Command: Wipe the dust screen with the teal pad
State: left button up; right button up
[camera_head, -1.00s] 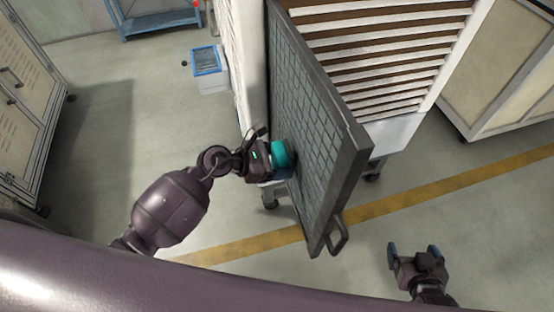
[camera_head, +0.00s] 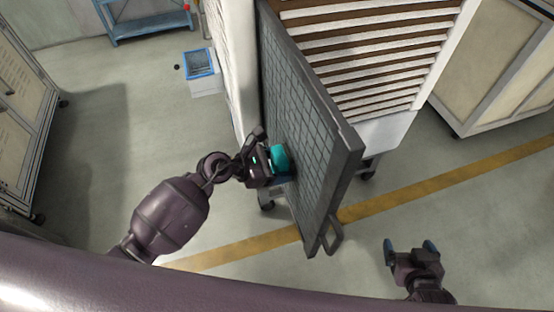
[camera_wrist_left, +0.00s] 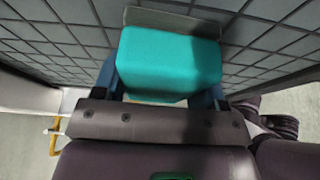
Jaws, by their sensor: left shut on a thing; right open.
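The dust screen (camera_head: 305,125) is a dark grey gridded panel in a thick frame, standing swung out from the slatted cabinet in the head view. Its grid also fills the top of the left wrist view (camera_wrist_left: 265,38). My left gripper (camera_head: 272,165) is shut on the teal pad (camera_head: 281,157), at the screen's left face. In the left wrist view the teal pad (camera_wrist_left: 168,65) sits between the fingers, close against the grid; exact contact is hidden. My right gripper (camera_head: 411,247) is open and empty, low on the right, apart from the screen.
The white slatted cabinet (camera_head: 375,60) stands behind the screen. A handle (camera_head: 331,236) sticks out at the screen's lower edge. A blue-rimmed bin (camera_head: 201,73) and a blue rack (camera_head: 150,24) stand at the back left. The floor at left is clear.

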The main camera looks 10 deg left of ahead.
pick_arm(q)
jog(key=shift+s+d+p, duration=0.25)
jog(key=shift+s+p, duration=0.05)
jog(key=shift+s, duration=0.3)
jog(key=shift+s+d+p, duration=0.25)
jog(key=shift+s+p, duration=0.05)
jog(key=shift+s, duration=0.45)
jog(key=shift+d, duration=0.2)
jog(key=shift+w+a, duration=0.3)
jog(key=shift+w, duration=0.45)
jog(key=shift+w+a+r+b, duration=0.1)
jog(key=shift+w+a+b, duration=0.15)
jog(key=shift+w+b, duration=0.25)
jog(key=shift+w+a+b, duration=0.2)
jog(key=shift+w+b, duration=0.05)
jog(key=shift+w, duration=0.4)
pick_arm(e)
jog(key=shift+a, duration=0.1)
jog(key=shift+s+r, duration=0.1)
